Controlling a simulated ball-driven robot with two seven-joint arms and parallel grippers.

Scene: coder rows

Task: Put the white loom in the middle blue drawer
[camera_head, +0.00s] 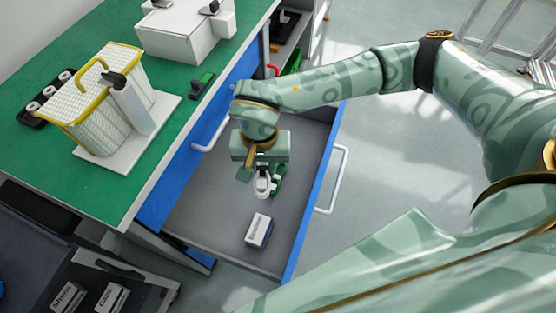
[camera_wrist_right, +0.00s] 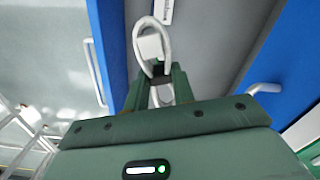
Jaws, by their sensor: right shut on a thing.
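The white loom (camera_head: 263,186) hangs from my right gripper (camera_head: 262,170), which is shut on it. In the right wrist view the loom shows as a white cable loop (camera_wrist_right: 137,38) with a white block (camera_wrist_right: 152,46), held between the green fingers (camera_wrist_right: 158,92). A blue drawer (camera_head: 305,215) is pulled open with a grey inside, below another blue front with a white handle. My right gripper and the loom are over this open drawer; their exact height above its floor is hard to tell. My left gripper is not in view.
A small white and dark blue box (camera_head: 259,231) lies in the drawer near the loom. The drawer floor to the left (camera_head: 205,190) is bare. The green-topped bench (camera_head: 60,190) stands left, with a wire basket (camera_head: 92,105) and a white machine (camera_head: 185,35) on it.

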